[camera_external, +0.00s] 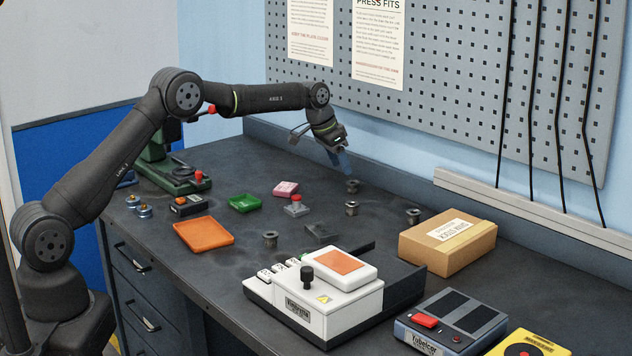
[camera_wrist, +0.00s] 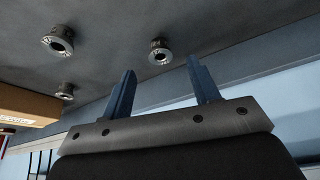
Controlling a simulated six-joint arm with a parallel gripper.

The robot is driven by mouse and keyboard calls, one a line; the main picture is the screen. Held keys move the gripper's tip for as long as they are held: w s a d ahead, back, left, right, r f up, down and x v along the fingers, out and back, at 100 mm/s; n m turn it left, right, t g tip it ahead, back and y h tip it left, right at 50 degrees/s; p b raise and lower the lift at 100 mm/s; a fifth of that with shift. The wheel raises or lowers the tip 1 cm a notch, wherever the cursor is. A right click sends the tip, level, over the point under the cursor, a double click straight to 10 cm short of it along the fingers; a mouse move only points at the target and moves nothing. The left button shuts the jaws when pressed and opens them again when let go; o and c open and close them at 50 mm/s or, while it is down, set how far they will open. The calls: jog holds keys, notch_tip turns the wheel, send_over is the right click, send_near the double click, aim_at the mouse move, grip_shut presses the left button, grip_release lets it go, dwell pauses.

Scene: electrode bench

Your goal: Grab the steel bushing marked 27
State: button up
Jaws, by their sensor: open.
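Several steel bushings stand on the dark bench in the external view: one near the back (camera_external: 352,186), one just in front of it (camera_external: 351,208), one near the cardboard box (camera_external: 413,216) and one nearer the front (camera_external: 270,239). The wrist view shows three: one at upper centre (camera_wrist: 160,50), one at upper left (camera_wrist: 58,40) and one lower left (camera_wrist: 65,91). Small marks show on their rims, but I cannot read any number. My gripper (camera_external: 343,162) is open and empty, just above the rearmost bushing. Its blue fingers (camera_wrist: 161,66) flank the centre bushing in the wrist view, apart from it.
The back wall with the pegboard (camera_external: 450,90) rises close behind my gripper. A cardboard box (camera_external: 447,241) stands to the right.

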aim_at(349, 183)
jog(key=shift+x, duration=3.6)
jog(key=shift+d, duration=0.2)
jog(key=c, duration=1)
jog(key=shift+r, duration=0.1)
jog(key=shift+r, duration=0.1)
